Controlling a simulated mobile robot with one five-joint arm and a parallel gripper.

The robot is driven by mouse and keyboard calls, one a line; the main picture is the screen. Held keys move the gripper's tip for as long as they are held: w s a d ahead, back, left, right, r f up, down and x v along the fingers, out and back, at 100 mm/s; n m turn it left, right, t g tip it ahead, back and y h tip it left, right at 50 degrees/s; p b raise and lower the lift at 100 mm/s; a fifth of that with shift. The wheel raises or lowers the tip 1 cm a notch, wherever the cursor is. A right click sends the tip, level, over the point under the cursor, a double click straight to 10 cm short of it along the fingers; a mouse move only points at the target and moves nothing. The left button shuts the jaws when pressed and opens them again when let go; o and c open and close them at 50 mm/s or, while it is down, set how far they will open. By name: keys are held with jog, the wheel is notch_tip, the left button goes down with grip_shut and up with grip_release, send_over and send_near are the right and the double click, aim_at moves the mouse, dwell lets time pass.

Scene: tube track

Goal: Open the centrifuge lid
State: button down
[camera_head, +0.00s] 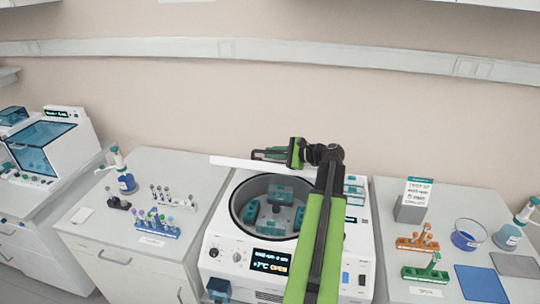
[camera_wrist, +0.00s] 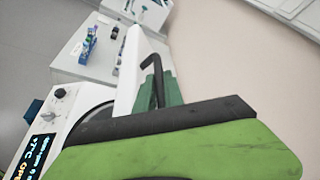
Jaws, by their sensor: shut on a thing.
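The white centrifuge (camera_head: 325,262) stands in the middle, and its round chamber (camera_head: 243,203) is uncovered, with teal rotor buckets (camera_head: 282,194) showing inside. Its display (camera_head: 271,261) shows "OPEN". The white lid (camera_head: 232,162) is raised at the back and seen nearly edge-on; it also shows in the wrist view (camera_wrist: 128,72). My gripper (camera_head: 270,154) is at the raised lid, shut on the dark lid handle (camera_wrist: 152,66). The fingers hide part of the handle, and my arm covers the right part of the centrifuge top.
A left bench holds a blue tube rack (camera_head: 157,227) and a blue bottle (camera_head: 126,183). A right bench holds an orange rack (camera_head: 417,243), a green rack (camera_head: 425,274), a glass bowl (camera_head: 468,234) and a grey box (camera_head: 413,205). The wall is close behind the raised lid.

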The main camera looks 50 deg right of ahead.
jog(key=c, duration=1.7)
grip_release()
jog(key=shift+a, duration=0.1)
jog(key=p+v, duration=0.5)
jog(key=v, duration=1.2)
jog(key=shift+s+d+r, duration=0.15)
jog(key=shift+s+d, duration=0.05)
